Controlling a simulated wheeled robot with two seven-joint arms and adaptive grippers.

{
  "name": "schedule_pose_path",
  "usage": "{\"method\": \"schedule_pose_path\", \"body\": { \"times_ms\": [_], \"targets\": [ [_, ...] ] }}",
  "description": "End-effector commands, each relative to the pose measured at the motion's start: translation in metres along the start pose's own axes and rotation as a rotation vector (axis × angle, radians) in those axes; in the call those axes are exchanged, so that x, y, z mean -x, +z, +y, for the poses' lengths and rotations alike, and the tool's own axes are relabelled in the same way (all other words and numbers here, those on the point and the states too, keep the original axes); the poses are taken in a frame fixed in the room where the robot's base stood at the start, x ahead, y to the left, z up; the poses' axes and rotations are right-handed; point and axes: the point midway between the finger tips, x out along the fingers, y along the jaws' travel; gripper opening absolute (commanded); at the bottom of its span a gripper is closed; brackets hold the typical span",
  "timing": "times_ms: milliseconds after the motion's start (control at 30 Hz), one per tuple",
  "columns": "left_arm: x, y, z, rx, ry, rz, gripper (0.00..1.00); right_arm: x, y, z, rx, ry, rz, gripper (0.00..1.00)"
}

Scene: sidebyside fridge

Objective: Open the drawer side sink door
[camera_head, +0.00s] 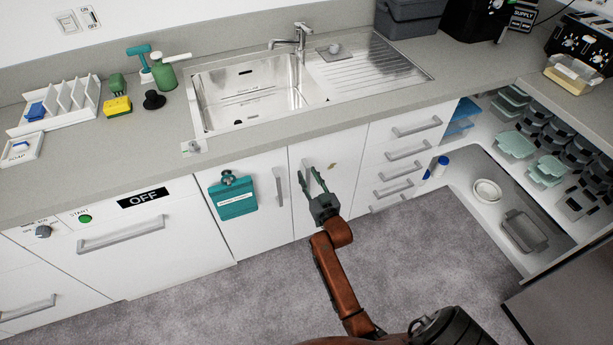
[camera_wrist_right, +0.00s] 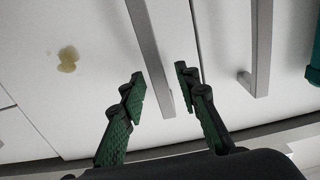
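The drawer side sink door (camera_head: 345,185) is the white right-hand door under the sink, closed, with a small brown stain. The stain also shows on it in the right wrist view (camera_wrist_right: 67,59). Its vertical grey bar handle (camera_wrist_right: 150,50) passes between the two green-padded fingers of my right gripper (camera_wrist_right: 160,90), with gaps visible beside it. I cannot tell whether the fingers touch the handle. In the head view my right gripper (camera_head: 313,174) is open in front of this door and partly hides the handle. My left gripper is not in view.
The other sink door (camera_head: 245,225), left, has its own handle (camera_head: 279,187) and a hanging teal holder (camera_head: 233,197). A column of drawers (camera_head: 398,160) stands to the right. The counter edge overhangs above. Grey floor (camera_head: 230,300) in front is clear.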

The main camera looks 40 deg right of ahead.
Motion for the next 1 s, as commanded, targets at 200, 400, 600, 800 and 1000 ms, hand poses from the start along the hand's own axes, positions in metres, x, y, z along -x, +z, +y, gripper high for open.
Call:
{"method": "schedule_pose_path", "body": {
  "times_ms": [200, 400, 600, 800, 1000],
  "targets": [
    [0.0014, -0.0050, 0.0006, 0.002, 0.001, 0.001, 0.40, -0.0059, 0.0000, 0.0002, 0.000, 0.000, 0.000, 0.30],
    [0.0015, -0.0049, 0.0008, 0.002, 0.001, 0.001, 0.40, -0.0057, -0.0003, 0.0000, 0.000, 0.000, 0.000, 0.26],
    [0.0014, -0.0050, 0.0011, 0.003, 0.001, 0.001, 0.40, -0.0056, -0.0002, -0.0002, 0.000, 0.000, 0.000, 0.12],
    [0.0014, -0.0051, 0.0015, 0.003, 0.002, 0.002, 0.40, -0.0055, -0.0001, -0.0002, 0.000, 0.000, 0.000, 0.00],
    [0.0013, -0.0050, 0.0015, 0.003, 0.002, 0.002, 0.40, -0.0055, 0.0000, -0.0002, -0.001, 0.000, 0.000, 0.00]
  ]
}}
